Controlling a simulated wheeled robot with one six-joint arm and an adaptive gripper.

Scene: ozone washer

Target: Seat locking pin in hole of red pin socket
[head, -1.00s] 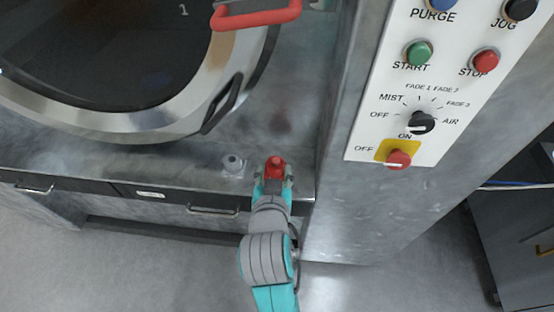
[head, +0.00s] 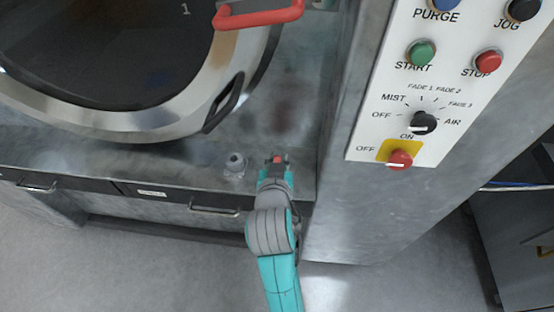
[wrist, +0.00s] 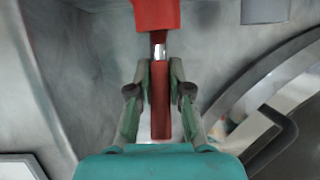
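The locking pin has a red handle (wrist: 160,105) and a short bright metal shaft (wrist: 160,50), seen in the wrist view. My gripper (wrist: 160,72) has its fingers closed in on both sides of the handle. The red pin socket (wrist: 155,14) is straight beyond the fingertips, in line with the shaft. The shaft meets the socket's near side in the picture; how deep it goes in, if at all, cannot be told. In the head view my gripper (head: 274,163) is over the ledge and hides most of the red part (head: 277,159).
A grey stub (head: 236,163) stands on the metal ledge (head: 185,160) left of my gripper; a grey part also shows at the wrist view's top right (wrist: 265,10). The round door (head: 150,115) is left, and the control panel (head: 420,90) on its column is right.

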